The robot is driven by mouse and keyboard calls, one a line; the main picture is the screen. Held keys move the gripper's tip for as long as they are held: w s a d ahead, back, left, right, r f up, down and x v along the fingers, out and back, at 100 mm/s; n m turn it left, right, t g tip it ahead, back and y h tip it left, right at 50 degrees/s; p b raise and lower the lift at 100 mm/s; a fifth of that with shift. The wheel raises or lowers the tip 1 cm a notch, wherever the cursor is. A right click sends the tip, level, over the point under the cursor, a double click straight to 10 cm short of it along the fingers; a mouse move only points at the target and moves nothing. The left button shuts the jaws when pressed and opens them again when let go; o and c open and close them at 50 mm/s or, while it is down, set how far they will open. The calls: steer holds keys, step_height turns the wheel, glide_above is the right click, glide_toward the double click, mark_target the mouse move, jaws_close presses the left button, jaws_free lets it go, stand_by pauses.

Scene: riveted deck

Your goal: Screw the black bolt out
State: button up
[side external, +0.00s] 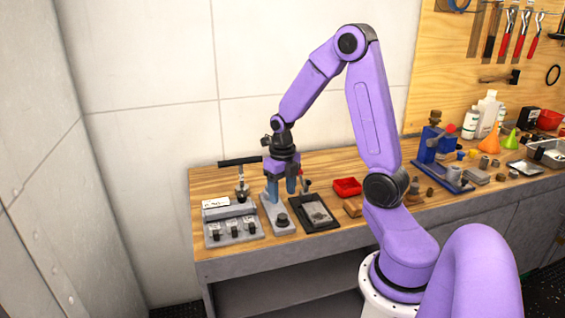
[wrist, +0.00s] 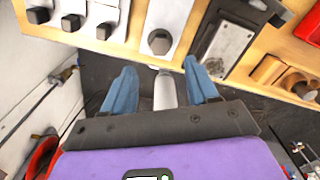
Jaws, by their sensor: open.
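The black bolt (side external: 282,219) has a dark head and stands at the front end of a narrow light-grey plate (side external: 270,205) on the bench. In the wrist view its hexagonal head (wrist: 160,42) shows beyond the fingertips, apart from them. My gripper (side external: 282,198) points down above the bench, near the rear part of the plate. In the wrist view my gripper (wrist: 161,78) has its two blue fingers spread wide. A pale grey cylinder (wrist: 165,90) shows between the fingers; I cannot tell what it belongs to or whether it touches them. The bolt's shank is hidden.
A grey block with several dark knobs (side external: 232,229) sits left of the plate. A black-handled device (side external: 241,164) stands behind it. A dark tray (side external: 328,226) lies close on the right, with a red bin (side external: 347,188) behind. Wooden pieces (side external: 352,208) are farther right.

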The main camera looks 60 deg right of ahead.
step_height(320, 180, up, 9)
glide_above(282, 216)
stand_by(0.5)
steer(key=w+d+n+g+y, duration=0.2)
steer(key=d+n, duration=0.1)
steer(key=n, duration=1.2)
steer(key=w+d+n+g+y, duration=0.1)
steer(key=w+d+n, duration=0.2)
steer(key=n, duration=1.2)
steer(key=x, duration=1.8)
steer(key=shift+a, duration=0.35)
